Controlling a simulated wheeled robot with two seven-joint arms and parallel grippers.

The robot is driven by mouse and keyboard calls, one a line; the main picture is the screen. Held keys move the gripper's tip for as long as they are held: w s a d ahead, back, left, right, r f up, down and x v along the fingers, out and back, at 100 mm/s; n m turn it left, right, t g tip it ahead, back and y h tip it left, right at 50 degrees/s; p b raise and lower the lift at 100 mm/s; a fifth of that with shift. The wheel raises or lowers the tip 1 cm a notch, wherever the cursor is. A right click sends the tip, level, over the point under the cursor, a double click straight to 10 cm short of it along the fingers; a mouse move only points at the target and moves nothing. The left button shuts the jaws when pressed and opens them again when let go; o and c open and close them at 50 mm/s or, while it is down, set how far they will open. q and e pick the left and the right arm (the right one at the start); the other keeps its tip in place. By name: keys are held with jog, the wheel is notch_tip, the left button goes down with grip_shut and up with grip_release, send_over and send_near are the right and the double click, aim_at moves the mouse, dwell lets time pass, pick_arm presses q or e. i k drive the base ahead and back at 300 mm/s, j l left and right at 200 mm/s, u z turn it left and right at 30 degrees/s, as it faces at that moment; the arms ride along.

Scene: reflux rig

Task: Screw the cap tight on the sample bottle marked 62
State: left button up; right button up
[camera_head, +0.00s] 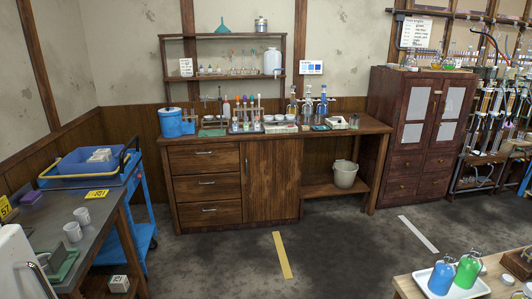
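Neither of my grippers is in view. I cannot make out a bottle marked 62; labels at this distance are too small to read. Several small bottles (246,126) stand at the front of a rack on the wooden bench (345,129) against the back wall. A blue bottle (441,278) and a green bottle (467,271) stand on a white tray (462,293) at the lower right. I cannot tell whether any cap is loose or tight.
A grey-topped table (98,225) with two white cups is at the left, beside a blue cart (121,222). A tall wooden cabinet (411,137) and glassware racks (490,122) stand at the right. The middle floor (330,255) is clear.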

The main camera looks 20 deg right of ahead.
aim_at(470, 265)
jog(key=i+z, duration=0.2)
jog(key=z, duration=0.25)
jog(key=i+j+z, duration=0.15)
jog(key=z, duration=0.3)
jog(key=i+j+z, duration=0.15)
jog(key=z, duration=0.3)
jog(key=i+j+z, duration=0.15)
jog(key=z, duration=0.3)
jog(key=j+z, duration=0.25)
jog(key=z, duration=0.25)
jog(key=j+z, duration=0.25)
jog(key=z, duration=0.2)
jog(key=j+z, duration=0.25)
jog(key=z, duration=0.25)
jog(key=k+j+z, duration=0.15)
jog(key=z, duration=0.35)
